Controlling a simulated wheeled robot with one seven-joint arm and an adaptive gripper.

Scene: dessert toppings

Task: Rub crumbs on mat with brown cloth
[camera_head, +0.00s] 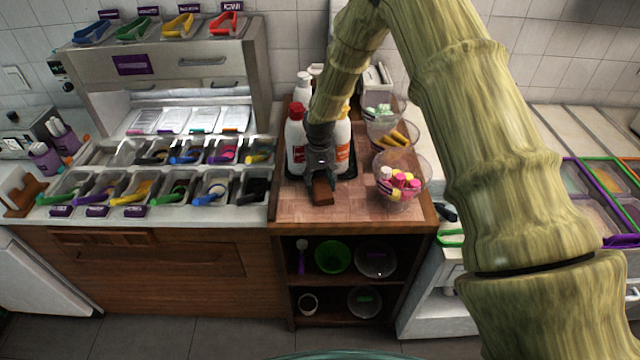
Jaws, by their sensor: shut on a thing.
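My gripper (321,178) points down over the wooden counter, left of the glass bowls. It is shut on a small brown thing, the brown cloth (322,195), which shows just below and in front of the fingers. The cloth is at or just above the pinkish checkered mat (355,203); I cannot tell whether it touches. The mat covers the counter top. I cannot make out any crumbs on it at this size. Part of the mat behind the gripper is hidden by my arm and the bottles.
A red-capped bottle (296,140) and other bottles stand in a dark tray behind the gripper. A glass bowl of pink and yellow sweets (400,190) stands to the right, with more bowls behind it. Topping trays (130,187) lie left. The mat's front left is clear.

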